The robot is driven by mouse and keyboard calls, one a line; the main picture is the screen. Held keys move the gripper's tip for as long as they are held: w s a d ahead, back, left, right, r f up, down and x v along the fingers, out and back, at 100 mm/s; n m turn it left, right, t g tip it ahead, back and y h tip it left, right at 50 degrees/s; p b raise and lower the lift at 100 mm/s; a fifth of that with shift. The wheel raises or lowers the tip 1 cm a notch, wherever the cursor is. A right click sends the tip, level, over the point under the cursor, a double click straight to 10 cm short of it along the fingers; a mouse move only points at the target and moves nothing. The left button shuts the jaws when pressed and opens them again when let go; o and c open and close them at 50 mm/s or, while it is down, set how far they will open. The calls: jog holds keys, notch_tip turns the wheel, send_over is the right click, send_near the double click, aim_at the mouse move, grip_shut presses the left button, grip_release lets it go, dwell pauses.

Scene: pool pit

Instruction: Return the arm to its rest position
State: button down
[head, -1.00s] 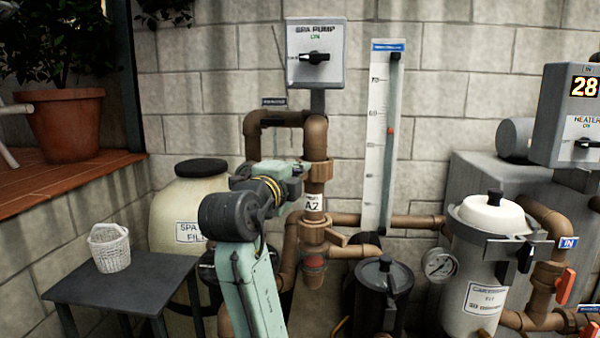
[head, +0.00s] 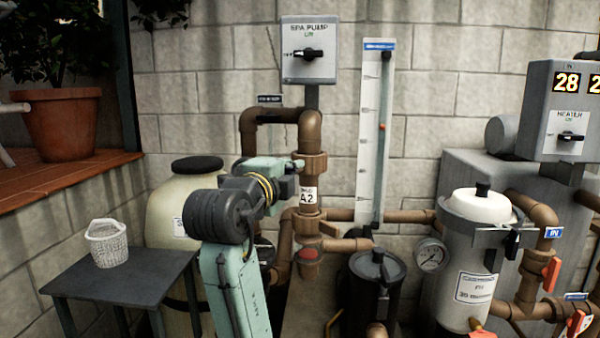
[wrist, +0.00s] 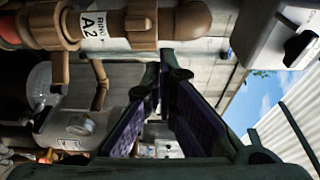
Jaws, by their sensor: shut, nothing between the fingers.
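My gripper (wrist: 164,68) shows in the wrist view, its two dark fingers running up from the lower edge and meeting at the tips, with nothing between them. In the head view my mint-green arm rises from the bottom centre, bends at a dark round joint and reaches right, in front of the brown pipe. I cannot make out the fingers in the head view. In the wrist view, the pipe with the A2 tag (wrist: 92,24) lies across the top left, beyond the gripper.
The pipe labelled A2 (head: 308,195) and the spa pump switch box (head: 308,50) stand close behind the arm. A cream tank (head: 165,215) and a dark table (head: 75,278) with a white basket (head: 107,243) are left. The filter canister (head: 465,255) and heater box (head: 560,110) are right.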

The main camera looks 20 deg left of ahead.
jog(key=s, duration=0.1)
jog(key=s+a, duration=0.1)
jog(key=s, duration=0.1)
jog(key=s+a+b, duration=0.1)
jog(key=shift+s+a, duration=0.15)
